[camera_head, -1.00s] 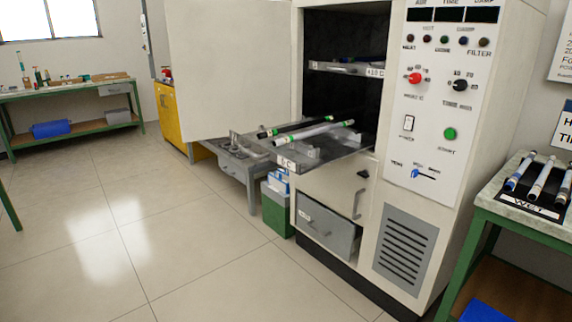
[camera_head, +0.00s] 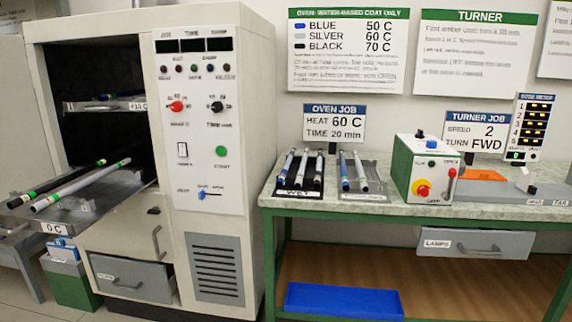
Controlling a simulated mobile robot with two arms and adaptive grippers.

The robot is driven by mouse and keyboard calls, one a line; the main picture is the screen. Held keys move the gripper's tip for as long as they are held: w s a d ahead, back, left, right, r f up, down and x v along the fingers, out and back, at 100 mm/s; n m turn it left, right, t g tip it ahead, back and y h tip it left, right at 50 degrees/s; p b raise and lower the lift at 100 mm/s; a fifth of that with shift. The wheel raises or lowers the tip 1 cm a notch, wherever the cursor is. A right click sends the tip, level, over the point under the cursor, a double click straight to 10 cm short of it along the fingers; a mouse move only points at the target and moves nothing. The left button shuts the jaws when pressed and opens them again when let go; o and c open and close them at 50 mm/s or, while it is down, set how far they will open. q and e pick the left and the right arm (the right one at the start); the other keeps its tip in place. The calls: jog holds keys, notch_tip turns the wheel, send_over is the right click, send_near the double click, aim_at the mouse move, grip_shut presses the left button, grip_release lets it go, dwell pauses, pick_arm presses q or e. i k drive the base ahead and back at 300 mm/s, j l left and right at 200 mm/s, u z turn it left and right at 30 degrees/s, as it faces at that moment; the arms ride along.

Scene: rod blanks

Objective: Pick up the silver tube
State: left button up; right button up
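A silver tube (camera_head: 80,185) with green ends lies on the oven's pulled-out tray (camera_head: 112,202), beside a black tube (camera_head: 52,186) with a green end. On the bench at right, the rack marked WET (camera_head: 290,194) holds several slim tubes, some of them light or silver (camera_head: 302,167). Neither of my grippers is in view.
The oven (camera_head: 210,245) stands open at left, its tray sticking out. A green and white control box (camera_head: 420,170) stands on the bench (camera_head: 285,208) right of the racks. A blue bin (camera_head: 343,300) sits on the lower shelf. The bench front strip is clear.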

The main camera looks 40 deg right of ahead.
aim_at(42, 205)
jog(key=i+l+u, duration=0.1)
jog(key=u, duration=0.25)
jog(key=i+l+u, duration=0.15)
jog(key=u, duration=0.25)
jog(key=i+l+u, duration=0.2)
jog(key=u, duration=0.15)
